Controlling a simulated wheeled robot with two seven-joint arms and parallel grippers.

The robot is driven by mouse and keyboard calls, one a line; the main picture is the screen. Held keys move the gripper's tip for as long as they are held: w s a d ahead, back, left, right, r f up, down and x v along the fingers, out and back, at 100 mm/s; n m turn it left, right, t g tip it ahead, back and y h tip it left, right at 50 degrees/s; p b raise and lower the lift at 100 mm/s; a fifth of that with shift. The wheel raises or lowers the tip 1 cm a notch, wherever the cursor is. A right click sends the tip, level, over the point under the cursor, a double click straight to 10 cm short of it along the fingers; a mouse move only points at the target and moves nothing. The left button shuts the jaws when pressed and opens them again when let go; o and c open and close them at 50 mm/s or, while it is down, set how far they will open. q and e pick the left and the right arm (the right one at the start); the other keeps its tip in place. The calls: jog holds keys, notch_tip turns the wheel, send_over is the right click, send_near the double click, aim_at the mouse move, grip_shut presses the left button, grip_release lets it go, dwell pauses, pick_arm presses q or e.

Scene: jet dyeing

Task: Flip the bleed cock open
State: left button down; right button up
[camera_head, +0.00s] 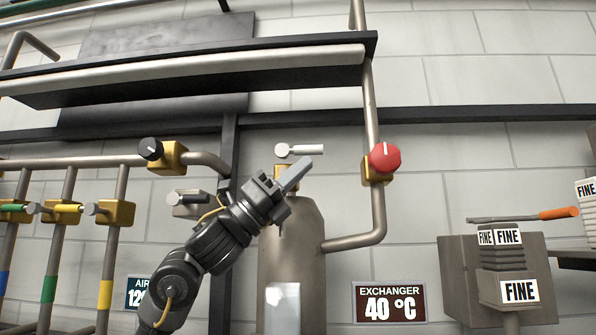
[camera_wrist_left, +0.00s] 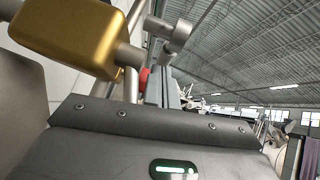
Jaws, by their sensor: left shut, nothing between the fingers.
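The bleed cock's pale grey lever (camera_head: 300,150) lies level above the top of the grey exchanger vessel (camera_head: 290,250). Its round hub is at the left end and its handle points right. Its brass body (camera_head: 280,172) is partly hidden behind my left gripper (camera_head: 304,165). The gripper is shut and empty, with its tips just below the lever in the head view; I cannot tell whether they touch it. In the left wrist view a brass body (camera_wrist_left: 75,35) is close at upper left, with a grey lever (camera_wrist_left: 172,32) beyond the fingers (camera_wrist_left: 160,88). My right gripper is not seen.
A red knob (camera_head: 384,157) sits on the pipe to the right. A black knob (camera_head: 150,149) and several coloured valve levers are at left. Boxes marked FINE (camera_head: 520,291) with an orange-handled tool (camera_head: 558,213) are at right.

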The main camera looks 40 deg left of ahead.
pick_arm(q)
jog(key=shift+s+d+t+b, duration=0.15)
jog(key=shift+s+t+b, duration=0.15)
jog(key=shift+b, duration=0.15)
jog(key=shift+w+d+r+n+b, duration=0.1)
jog(key=shift+w+r+n+b, duration=0.05)
jog(key=shift+w+n+b, duration=0.15)
